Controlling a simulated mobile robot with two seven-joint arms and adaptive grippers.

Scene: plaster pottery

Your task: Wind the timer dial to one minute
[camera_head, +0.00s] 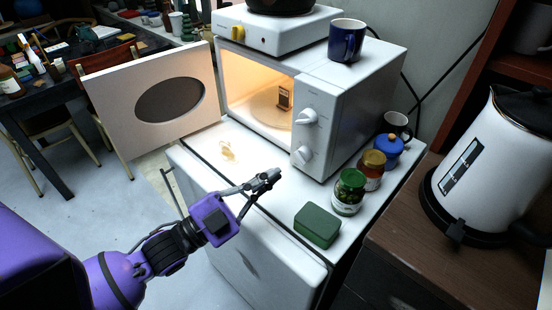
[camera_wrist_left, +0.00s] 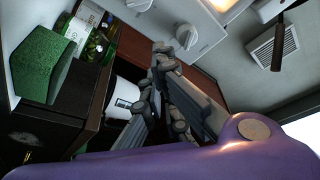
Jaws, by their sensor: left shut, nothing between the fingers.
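The white microwave (camera_head: 345,112) stands on a white cabinet with its door (camera_head: 120,125) swung wide open to the left. Its lit inside holds a small dark item (camera_head: 285,95) on the turntable. Two white dials sit on its front panel, an upper dial (camera_head: 307,117) and a lower dial (camera_head: 304,154). In the left wrist view one dial (camera_wrist_left: 187,37) shows just above the fingertips. My left gripper (camera_head: 276,174) is shut and empty, in front of and below the lower dial, apart from it. In the wrist view its fingers (camera_wrist_left: 160,62) are together. My right gripper is not in view.
A green sponge (camera_head: 317,225), a green-lidded jar (camera_head: 348,192), a red jar (camera_head: 371,171) and a blue-lidded pot (camera_head: 388,152) stand right of the gripper. A blue mug (camera_head: 346,40) stands on the microwave. A white kettle (camera_head: 490,165) is at right.

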